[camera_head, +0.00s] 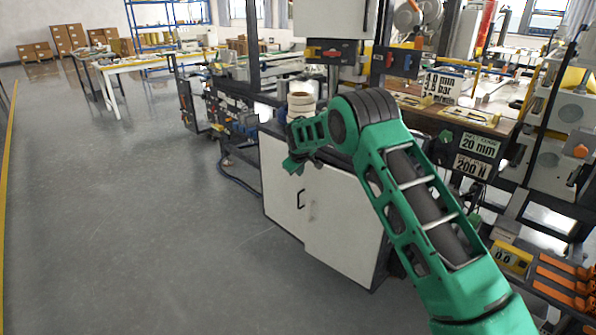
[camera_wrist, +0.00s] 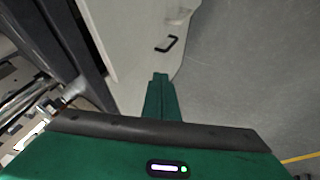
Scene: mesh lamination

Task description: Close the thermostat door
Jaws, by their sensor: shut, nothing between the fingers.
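A white cabinet door (camera_head: 284,190) with a black bar handle (camera_head: 300,199) is left of centre in the head view, below my gripper. A step shows in the bottom edge of the white front. I cannot tell for certain how far the door stands open. The wrist view shows the pale door panel (camera_wrist: 130,40) and its black handle (camera_wrist: 166,43) just beyond my fingertips. My gripper (camera_wrist: 160,76) is shut and empty, with its fingers together. In the head view my gripper (camera_head: 292,165) is beside the cabinet's upper part, and I cannot tell whether it touches it.
Open grey floor (camera_head: 130,210) lies left of the cabinet. White tape rolls (camera_head: 301,103) stand behind my wrist. Machine frames and a wooden worktop (camera_head: 470,117) fill the right side. A dark frame post (camera_wrist: 75,45) is at left in the wrist view.

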